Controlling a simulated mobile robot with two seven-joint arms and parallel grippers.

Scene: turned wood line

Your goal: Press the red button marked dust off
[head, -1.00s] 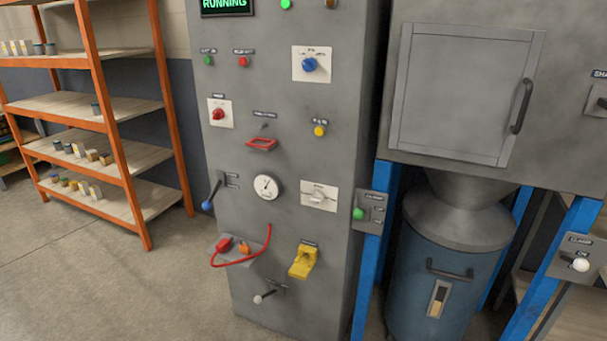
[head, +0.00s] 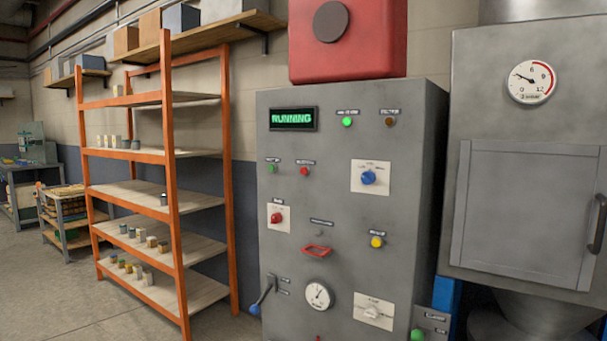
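The grey control cabinet (head: 345,215) stands upright in the middle of the head view. A small red button (head: 304,171) sits on its upper left face, under a dark label too small to read surely. A green button (head: 271,168) is just left of it, also under a small label. The display (head: 292,118) above them reads RUNNING in green. Nothing covers the red button. Neither of my grippers is in view.
The cabinet also carries a red knob (head: 277,217), a blue knob (head: 368,177), a yellow button (head: 377,242), a red guard (head: 316,250) and a blue-ended lever (head: 262,296). Orange shelving (head: 172,200) stands left. A grey machine with a gauge (head: 530,82) stands right.

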